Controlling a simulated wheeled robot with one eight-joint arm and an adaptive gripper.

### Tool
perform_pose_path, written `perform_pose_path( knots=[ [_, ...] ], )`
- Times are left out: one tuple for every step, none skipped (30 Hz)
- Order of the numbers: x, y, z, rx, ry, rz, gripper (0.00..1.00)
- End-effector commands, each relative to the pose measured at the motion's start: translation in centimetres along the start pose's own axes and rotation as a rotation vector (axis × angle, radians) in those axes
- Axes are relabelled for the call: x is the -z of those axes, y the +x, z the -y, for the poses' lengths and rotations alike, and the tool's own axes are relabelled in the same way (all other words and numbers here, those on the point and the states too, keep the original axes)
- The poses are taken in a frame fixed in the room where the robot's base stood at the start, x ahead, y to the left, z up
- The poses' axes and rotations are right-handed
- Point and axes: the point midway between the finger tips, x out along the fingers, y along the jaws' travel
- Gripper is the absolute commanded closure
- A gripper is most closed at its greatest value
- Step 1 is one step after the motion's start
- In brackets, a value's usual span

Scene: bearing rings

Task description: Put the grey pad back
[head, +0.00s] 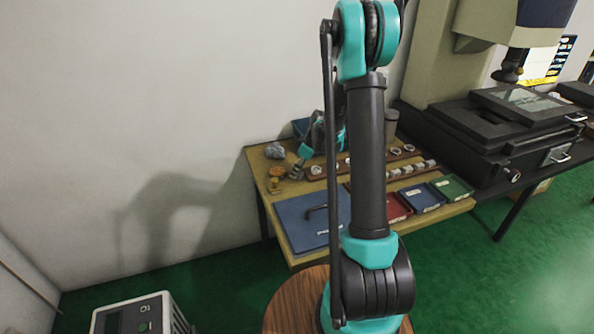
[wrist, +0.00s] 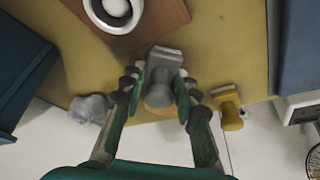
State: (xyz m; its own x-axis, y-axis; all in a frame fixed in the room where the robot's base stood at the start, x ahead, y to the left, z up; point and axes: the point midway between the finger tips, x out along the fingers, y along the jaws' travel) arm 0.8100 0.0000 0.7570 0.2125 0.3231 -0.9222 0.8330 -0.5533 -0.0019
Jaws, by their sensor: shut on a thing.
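The grey pad (wrist: 164,60) is a small block with a narrower lower part, held between the two fingertips of my gripper (wrist: 157,90) in the wrist view. In the head view the pad (head: 296,172) shows small below my gripper (head: 304,155), near the back left of the yellow-brown table (head: 258,160). I cannot tell whether the pad touches the table. A tan round thing (wrist: 158,98) shows between the fingers, mostly hidden by the pad and fingers. A yellow pad (wrist: 230,107) of similar shape stands apart to the right in the wrist view.
A grey crumpled cloth (wrist: 90,108) lies left of my fingers. A brown wooden rack (wrist: 172,17) with a white ring (wrist: 114,10) is at the top. In the head view, a blue mat (head: 295,222) lies in front, and red, blue (head: 422,198) and green boxes stand right.

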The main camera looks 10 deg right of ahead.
Motion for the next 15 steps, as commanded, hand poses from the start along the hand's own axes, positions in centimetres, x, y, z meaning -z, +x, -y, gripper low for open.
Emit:
perform_pose_path(
  knots=[
    [-0.02, 0.07, 0.00, 0.000, 0.000, 0.000, 1.00],
    [-0.05, 0.14, -0.01, 0.000, 0.000, 0.000, 1.00],
    [-0.09, 0.24, -0.01, 0.000, 0.000, 0.000, 1.00],
    [-0.08, 0.20, -0.01, 0.000, 0.000, 0.000, 0.66],
    [-0.08, 0.19, 0.00, 0.000, 0.000, 0.000, 0.63],
    [-0.08, 0.18, 0.00, 0.000, 0.000, 0.000, 0.58],
    [-0.08, 0.18, 0.00, 0.000, 0.000, 0.000, 0.54],
    [-0.08, 0.18, 0.00, 0.000, 0.000, 0.000, 0.50],
    [-0.08, 0.18, 0.00, 0.000, 0.000, 0.000, 0.49],
    [-0.08, 0.18, 0.00, 0.000, 0.000, 0.000, 0.49],
    [-0.08, 0.18, 0.00, 0.000, 0.000, 0.000, 0.49],
    [-0.07, 0.18, 0.00, 0.000, 0.000, 0.000, 0.49],
    [-0.07, 0.18, 0.00, 0.000, 0.000, 0.000, 0.49],
    [-0.07, 0.18, 0.00, 0.000, 0.000, 0.000, 0.49],
    [-0.07, 0.17, 0.00, 0.000, 0.000, 0.000, 0.49]
  ],
)
